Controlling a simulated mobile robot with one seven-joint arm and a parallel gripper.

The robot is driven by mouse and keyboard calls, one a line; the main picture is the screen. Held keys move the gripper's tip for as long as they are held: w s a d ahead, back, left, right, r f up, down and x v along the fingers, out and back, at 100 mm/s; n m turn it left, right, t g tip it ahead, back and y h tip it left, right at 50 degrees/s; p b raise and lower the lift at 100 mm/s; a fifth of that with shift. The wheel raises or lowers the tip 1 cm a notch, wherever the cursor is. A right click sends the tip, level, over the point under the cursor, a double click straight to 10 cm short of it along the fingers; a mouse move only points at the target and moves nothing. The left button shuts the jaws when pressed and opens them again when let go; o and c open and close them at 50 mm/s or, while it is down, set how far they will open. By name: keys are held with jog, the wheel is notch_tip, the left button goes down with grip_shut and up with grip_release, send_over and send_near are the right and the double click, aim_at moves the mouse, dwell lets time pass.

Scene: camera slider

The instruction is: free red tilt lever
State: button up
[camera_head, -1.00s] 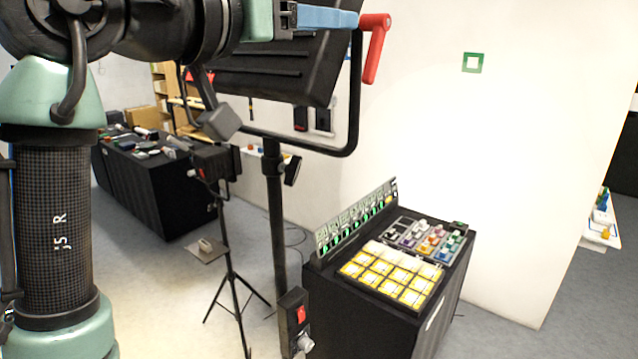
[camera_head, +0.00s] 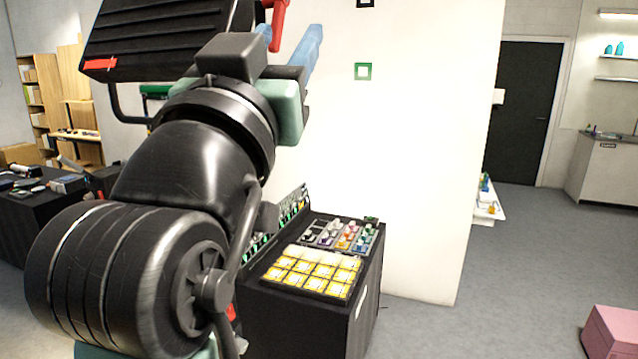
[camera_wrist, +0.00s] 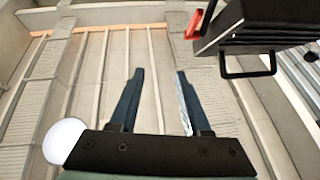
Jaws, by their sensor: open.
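The red tilt lever (camera_head: 278,22) shows at the top of the head view, at the right side of a black panel light (camera_head: 165,38); its upper part is cut off by the frame. My gripper (camera_head: 289,38) has blue fingers and is open, close to the lever in the picture. Whether it touches the lever I cannot tell. In the wrist view my gripper (camera_wrist: 158,75) has nothing between its fingers. The panel light (camera_wrist: 265,25) is there at the upper right, beyond the fingers, with a red part (camera_wrist: 194,23) at its left edge; I cannot tell if that is the lever.
A black-draped cart with yellow pads (camera_head: 312,271) and a control panel (camera_head: 345,236) stands below my arm. A white wall (camera_head: 420,150) is behind it. Grey floor (camera_head: 500,260) is open at the right, with a pink box (camera_head: 612,335) at the edge. My arm hides the lamp's stand.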

jog(key=s+d+f+n+t+y+b, duration=0.1)
jog(key=s+f+t+y+b, duration=0.1)
jog(key=s, duration=0.3)
jog(key=s+d+f+n+t+y+b, duration=0.1)
jog(key=s+d+f+t+y+b, duration=0.1)
jog(key=s+f+b, duration=0.1)
jog(key=shift+s+d+f+b, duration=0.35)
jog(key=shift+s+f, duration=0.35)
jog(key=shift+s, duration=0.4)
